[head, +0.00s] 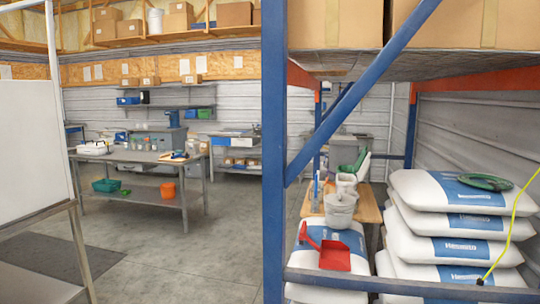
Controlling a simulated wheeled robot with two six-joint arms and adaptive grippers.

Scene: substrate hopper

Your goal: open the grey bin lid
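I cannot make out a grey bin with a lid for certain. Neither of my grippers is in view.
White sacks (455,222) are stacked at right; a red scoop (330,252) lies on another sack. A workbench (150,157) stands at left. Bare floor (190,262) lies between.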

